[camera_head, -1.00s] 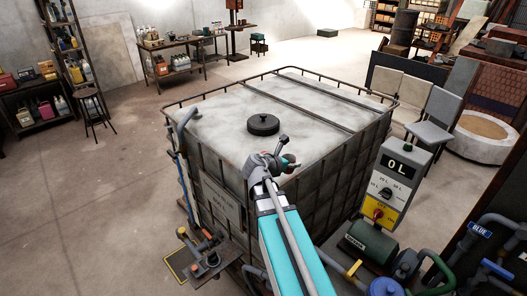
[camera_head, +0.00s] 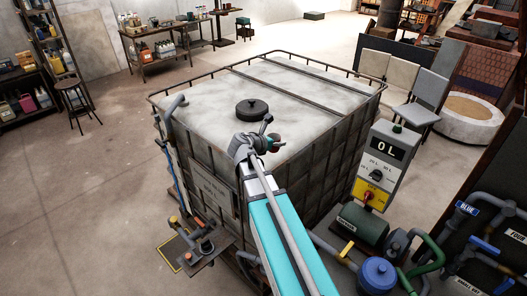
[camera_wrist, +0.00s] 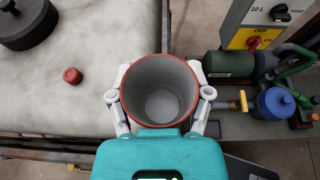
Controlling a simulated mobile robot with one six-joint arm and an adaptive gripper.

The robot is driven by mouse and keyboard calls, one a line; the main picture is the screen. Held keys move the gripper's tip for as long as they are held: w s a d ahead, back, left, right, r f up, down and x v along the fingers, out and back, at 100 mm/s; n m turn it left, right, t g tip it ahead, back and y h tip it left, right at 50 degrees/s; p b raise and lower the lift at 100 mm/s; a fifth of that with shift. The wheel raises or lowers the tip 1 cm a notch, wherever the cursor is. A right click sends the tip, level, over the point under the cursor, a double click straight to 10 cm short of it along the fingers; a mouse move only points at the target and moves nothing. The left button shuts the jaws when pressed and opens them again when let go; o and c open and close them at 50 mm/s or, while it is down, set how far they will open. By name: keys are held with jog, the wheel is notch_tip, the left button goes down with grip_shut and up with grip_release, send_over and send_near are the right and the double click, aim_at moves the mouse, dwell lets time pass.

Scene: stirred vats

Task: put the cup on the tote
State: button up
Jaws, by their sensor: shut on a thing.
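In the wrist view, a grey cup (camera_wrist: 160,98) with a red rim stands mouth toward the camera between the two fingers of my gripper (camera_wrist: 160,108), which is shut on it. The cup's inside looks empty. In the head view, my gripper (camera_head: 268,143) is over the near edge of the tote (camera_head: 310,95), a large caged tank with a pale, flat top. The cup is mostly hidden by my arm there. In the wrist view the tote's top (camera_wrist: 60,110) lies to the left of the cup. I cannot tell the cup's height above it.
A black lid (camera_head: 252,109) sits on the tote top, with a small red cap (camera_wrist: 72,75) near it. A raised rail (camera_head: 330,71) edges the top.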

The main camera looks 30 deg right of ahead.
jog(key=w+f+b, duration=0.3)
jog(key=w, duration=0.3)
jog(key=b, duration=0.4)
send_over(263, 157)
jog(key=f, duration=0.4)
jog(key=shift+s+f, duration=0.2)
jog(key=shift+f, duration=0.05)
jog(key=shift+w+f+b, duration=0.35)
jog(key=shift+f+b, duration=0.1)
jog(key=shift+f, duration=0.05)
jog(key=shift+f+b, duration=1.45)
jog(key=shift+f, duration=0.05)
jog(key=shift+f, duration=0.2)
jog(key=o, duration=0.9)
jog(key=shift+o, duration=0.2)
